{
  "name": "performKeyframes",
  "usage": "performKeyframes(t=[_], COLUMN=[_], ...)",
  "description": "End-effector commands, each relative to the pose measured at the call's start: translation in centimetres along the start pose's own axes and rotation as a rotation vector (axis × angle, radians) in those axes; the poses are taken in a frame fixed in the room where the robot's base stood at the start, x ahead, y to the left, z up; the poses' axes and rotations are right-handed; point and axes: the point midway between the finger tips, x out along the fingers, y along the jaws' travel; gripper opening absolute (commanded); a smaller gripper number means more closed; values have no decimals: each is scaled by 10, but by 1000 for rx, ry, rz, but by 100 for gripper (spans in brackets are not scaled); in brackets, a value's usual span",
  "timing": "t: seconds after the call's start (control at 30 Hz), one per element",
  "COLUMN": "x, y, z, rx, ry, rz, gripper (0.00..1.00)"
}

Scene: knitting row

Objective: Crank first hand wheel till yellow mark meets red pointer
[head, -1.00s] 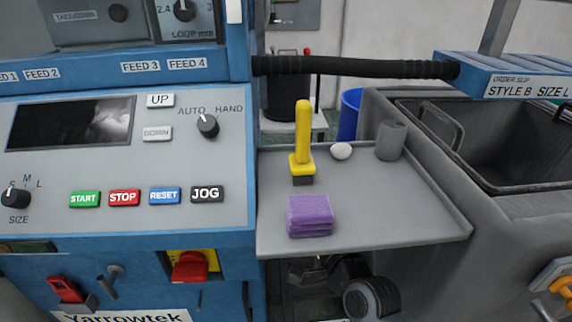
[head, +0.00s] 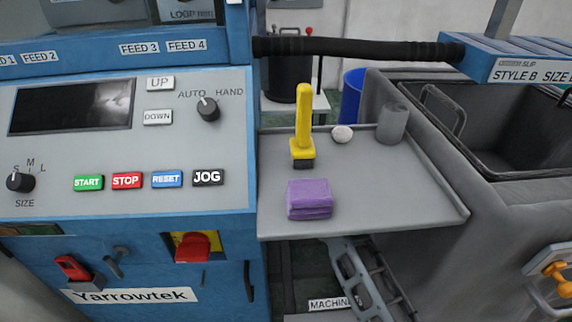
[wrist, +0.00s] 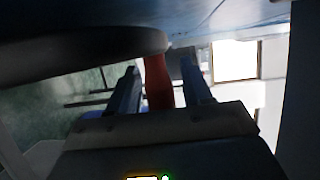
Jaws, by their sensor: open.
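In the wrist view, my gripper (wrist: 160,88) has its two dark fingers apart. A reddish-brown bar (wrist: 157,82) stands in the gap between them, and I cannot tell whether either finger touches it. A dark, round-edged form (wrist: 75,55), perhaps the hand wheel's rim, fills the upper left and meets the bar's top end. No yellow mark or red pointer can be made out in either view. The head view shows neither my gripper nor a clear hand wheel.
A blue control panel (head: 130,205) stands at the left. A grey shelf (head: 390,205) holds a yellow-handled tool (head: 303,120), purple cloths (head: 310,200), a white ball (head: 342,134) and a grey cup (head: 392,123). A grey bin (head: 470,200) is at right.

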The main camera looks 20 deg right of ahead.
Motion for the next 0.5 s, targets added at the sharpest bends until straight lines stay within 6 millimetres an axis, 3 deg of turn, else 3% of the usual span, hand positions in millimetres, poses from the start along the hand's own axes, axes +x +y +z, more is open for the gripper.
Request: performKeyframes(t=[0.17,0.5], x=[0,0], y=[0,0], z=[0,0], rx=[0,0], ry=[0,0], rz=[0,0], gripper=[50,17])
